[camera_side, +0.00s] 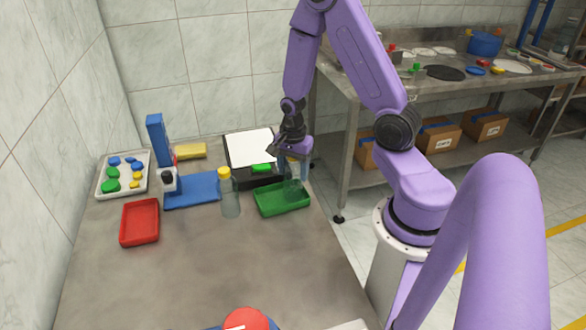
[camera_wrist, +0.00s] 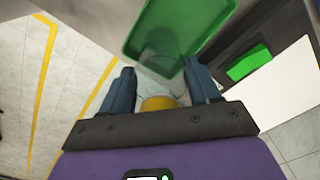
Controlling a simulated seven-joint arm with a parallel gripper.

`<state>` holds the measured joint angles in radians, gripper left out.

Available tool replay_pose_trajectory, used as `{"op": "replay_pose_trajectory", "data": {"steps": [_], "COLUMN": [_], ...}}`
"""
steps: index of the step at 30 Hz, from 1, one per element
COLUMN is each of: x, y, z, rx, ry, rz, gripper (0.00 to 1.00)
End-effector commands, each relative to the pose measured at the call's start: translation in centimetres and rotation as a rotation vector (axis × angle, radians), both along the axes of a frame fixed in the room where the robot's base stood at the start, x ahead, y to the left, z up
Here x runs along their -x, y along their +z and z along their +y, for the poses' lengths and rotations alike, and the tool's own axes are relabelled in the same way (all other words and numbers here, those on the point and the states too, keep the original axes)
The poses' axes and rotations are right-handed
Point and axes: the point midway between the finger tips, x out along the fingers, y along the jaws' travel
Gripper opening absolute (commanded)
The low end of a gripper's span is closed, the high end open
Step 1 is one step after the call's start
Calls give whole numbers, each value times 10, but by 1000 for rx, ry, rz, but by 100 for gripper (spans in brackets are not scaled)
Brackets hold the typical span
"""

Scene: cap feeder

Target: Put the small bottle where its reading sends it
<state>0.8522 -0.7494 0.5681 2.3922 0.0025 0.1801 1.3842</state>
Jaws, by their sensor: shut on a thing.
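My gripper (camera_side: 294,155) is shut on the small clear bottle (camera_side: 295,182), just over the green tray (camera_side: 268,211). In the wrist view the bottle's yellow cap (camera_wrist: 158,103) sits between my two fingers, and the green tray (camera_wrist: 135,45) lies beyond it. The bottle looks upright; I cannot tell whether its base touches the tray floor. A black device with a lit green display (camera_side: 262,168) stands behind the tray; its reading is too small to make out. A red tray (camera_side: 140,222) lies at the left.
Another clear bottle with a yellow cap (camera_side: 229,195) stands left of the green tray. A blue stand with a post (camera_side: 157,140), a white tray of caps (camera_side: 107,188) and a yellow block (camera_side: 190,151) are behind. The front table is mostly clear.

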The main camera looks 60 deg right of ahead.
Motion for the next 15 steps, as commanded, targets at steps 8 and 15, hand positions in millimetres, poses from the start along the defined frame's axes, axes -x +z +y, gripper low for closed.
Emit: {"op": "replay_pose_trajectory", "data": {"steps": [8, 15], "x": [0, 0], "y": [-2, 0], "z": [0, 0], "rx": [0, 0], "ry": [1, 0], "rz": [1, 0], "gripper": [87, 87]}}
